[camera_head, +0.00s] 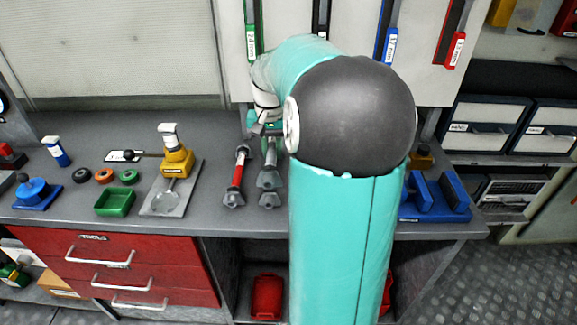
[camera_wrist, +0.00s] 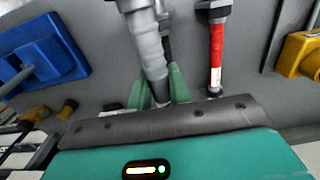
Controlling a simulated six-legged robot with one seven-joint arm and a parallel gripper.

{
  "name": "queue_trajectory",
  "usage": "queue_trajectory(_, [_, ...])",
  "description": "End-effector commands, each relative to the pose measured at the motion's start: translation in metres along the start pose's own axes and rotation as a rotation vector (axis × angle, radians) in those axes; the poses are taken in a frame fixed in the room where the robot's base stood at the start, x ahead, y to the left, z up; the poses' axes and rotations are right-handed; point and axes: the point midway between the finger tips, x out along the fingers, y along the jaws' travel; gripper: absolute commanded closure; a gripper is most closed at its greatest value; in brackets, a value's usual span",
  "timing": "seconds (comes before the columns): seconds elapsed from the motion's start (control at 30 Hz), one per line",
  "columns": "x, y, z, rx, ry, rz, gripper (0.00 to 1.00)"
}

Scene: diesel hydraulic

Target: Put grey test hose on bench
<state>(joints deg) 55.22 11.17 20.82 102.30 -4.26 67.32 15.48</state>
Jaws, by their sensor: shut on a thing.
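The grey test hose (camera_wrist: 149,50) is a ribbed grey length between the green fingers of my gripper (camera_wrist: 162,88) in the wrist view. My gripper is shut on it. In the head view my gripper (camera_head: 270,138) is over the middle of the bench (camera_head: 222,218), partly hidden by my arm. Grey end fittings (camera_head: 269,180) show below it, just right of a red hose (camera_head: 238,172) that lies on the bench. I cannot tell whether the grey hose touches the bench. The red hose also shows right of the grey one in the wrist view (camera_wrist: 216,58).
A yellow device (camera_head: 177,158) on a grey plate, a green tray (camera_head: 115,202) and a blue valve (camera_head: 34,190) stand to the left. A blue holder (camera_head: 436,198) stands at the right. Coloured tools hang on the back panel. Bare bench shows along the front edge.

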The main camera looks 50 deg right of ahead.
Motion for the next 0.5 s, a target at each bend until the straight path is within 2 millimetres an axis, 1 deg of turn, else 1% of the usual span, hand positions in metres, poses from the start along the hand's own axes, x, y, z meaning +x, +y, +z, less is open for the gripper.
queue_trajectory(0.03, [0.004,0.01,-0.004,0.007,-0.002,0.0,1.0])
queue_trajectory(0.37, [0.037,0.076,-0.035,0.007,-0.001,-0.001,1.0])
queue_trajectory(0.5, [0.063,0.093,-0.044,0.004,-0.004,-0.001,1.0])
